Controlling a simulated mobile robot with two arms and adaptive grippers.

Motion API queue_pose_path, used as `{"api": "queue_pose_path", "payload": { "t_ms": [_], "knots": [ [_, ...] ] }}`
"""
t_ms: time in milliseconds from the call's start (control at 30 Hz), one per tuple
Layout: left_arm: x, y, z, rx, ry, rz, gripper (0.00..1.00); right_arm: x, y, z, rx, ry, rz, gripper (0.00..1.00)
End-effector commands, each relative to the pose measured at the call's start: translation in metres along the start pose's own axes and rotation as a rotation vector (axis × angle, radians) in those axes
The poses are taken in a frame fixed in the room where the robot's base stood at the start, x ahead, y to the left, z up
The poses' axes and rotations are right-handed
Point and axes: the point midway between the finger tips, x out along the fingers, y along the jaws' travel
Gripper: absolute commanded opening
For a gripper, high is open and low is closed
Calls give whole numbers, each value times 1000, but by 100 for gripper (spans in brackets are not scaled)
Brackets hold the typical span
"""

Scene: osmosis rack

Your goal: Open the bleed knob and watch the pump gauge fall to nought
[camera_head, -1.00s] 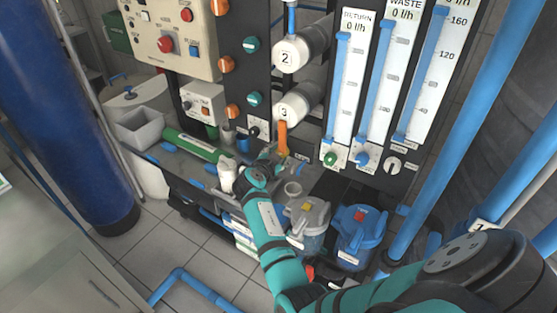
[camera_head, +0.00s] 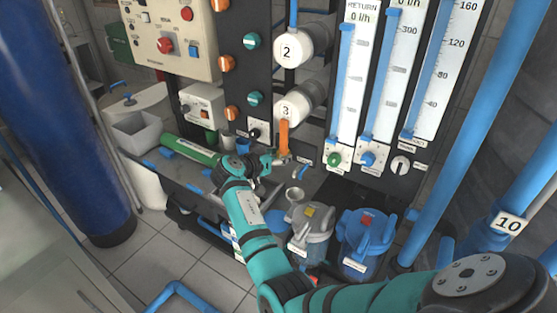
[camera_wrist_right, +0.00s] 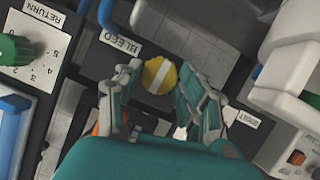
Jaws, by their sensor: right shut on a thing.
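The bleed knob (camera_wrist_right: 159,75) is a yellow round knob with a pale stripe across it, near a label reading BLEED (camera_wrist_right: 119,47) in the right wrist view. My right gripper (camera_wrist_right: 158,84) has its two teal and grey fingers on either side of the knob, shut on it. In the head view my right gripper (camera_head: 277,161) is low in front of the rack, below an orange handle (camera_head: 284,138), and hides the knob there. I cannot pick out the pump gauge in either view. My left gripper is not in view.
The green RETURN knob (camera_wrist_right: 14,49) and a BOOST label (camera_wrist_right: 247,118) are near the gripper in the wrist view. Tall flow meters (camera_head: 351,80) stand at the right; the RETURN one reads 0 l/h.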

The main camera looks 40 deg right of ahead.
Motion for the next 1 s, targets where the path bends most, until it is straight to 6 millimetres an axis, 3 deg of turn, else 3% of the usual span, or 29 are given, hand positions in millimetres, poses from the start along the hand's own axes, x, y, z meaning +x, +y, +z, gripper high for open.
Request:
{"api": "queue_pose_path", "payload": {
  "t_ms": [500,533,700,1000],
  "knots": [
    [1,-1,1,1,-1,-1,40,0,0,-5,-15,9,7,7],
    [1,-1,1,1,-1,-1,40,0,0,-5,-15,9,7,41],
    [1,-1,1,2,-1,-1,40,0,0,-3,-15,6,7,63],
    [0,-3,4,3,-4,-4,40,0,0,-2,-7,3,3,63]
  ]
}}
